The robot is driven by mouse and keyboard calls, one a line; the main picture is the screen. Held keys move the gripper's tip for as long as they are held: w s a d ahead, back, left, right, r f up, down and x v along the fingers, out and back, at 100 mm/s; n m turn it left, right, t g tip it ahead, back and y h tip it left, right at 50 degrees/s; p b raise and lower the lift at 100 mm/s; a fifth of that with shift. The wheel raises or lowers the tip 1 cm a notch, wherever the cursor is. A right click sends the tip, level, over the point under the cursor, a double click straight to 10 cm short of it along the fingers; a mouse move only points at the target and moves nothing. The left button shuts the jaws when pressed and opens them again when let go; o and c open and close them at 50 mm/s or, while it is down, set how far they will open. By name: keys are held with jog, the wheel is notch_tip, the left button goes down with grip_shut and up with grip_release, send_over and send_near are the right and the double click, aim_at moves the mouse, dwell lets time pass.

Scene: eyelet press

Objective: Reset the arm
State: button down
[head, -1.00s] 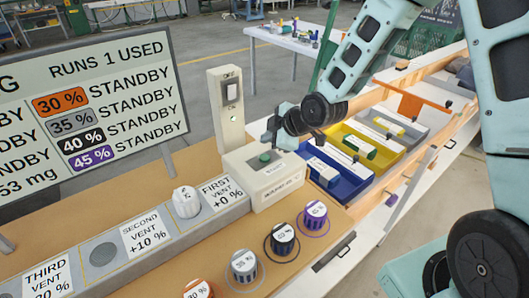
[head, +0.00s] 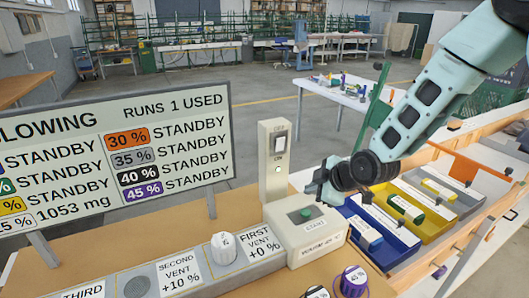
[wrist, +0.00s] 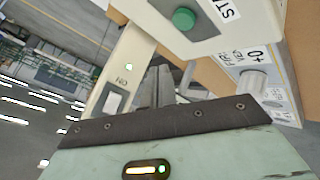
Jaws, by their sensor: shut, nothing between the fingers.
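My gripper (head: 318,188) is shut and empty. In the head view it hangs just above and behind the green button (head: 306,213) on the white START box (head: 318,242), apart from it as far as I can tell. In the wrist view the closed fingers (wrist: 165,85) point toward the switch post, and the green button (wrist: 184,18) shows at the top. My arm reaches in from the upper right.
A switch post (head: 275,165) stands behind the START box. A white dial (head: 222,247) sits at FIRST VENT. A status board (head: 110,150) stands left. Blue (head: 397,252) and yellow (head: 432,232) bins lie right. Dark-capped weights, including a purple one (head: 353,281), are in front.

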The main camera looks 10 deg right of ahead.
jog(key=s+a+r+m+g+h, duration=0.1)
jog(key=s+a+r+g, duration=0.1)
jog(key=s+a, duration=0.35)
jog(key=s+a+r+m+g+h, duration=0.1)
jog(key=s+a+r+m+g, duration=0.15)
jog(key=s, duration=0.65)
jog(key=s+r+m+g+h, duration=0.1)
jog(key=s+r, duration=0.1)
jog(key=s, duration=0.7)
jog(key=s+d+r+m+g+h, duration=0.1)
jog(key=s+r+m+g, duration=0.1)
jog(key=s, duration=0.7)
jog(key=shift+r, duration=0.25)
jog(key=shift+m+g, duration=0.25)
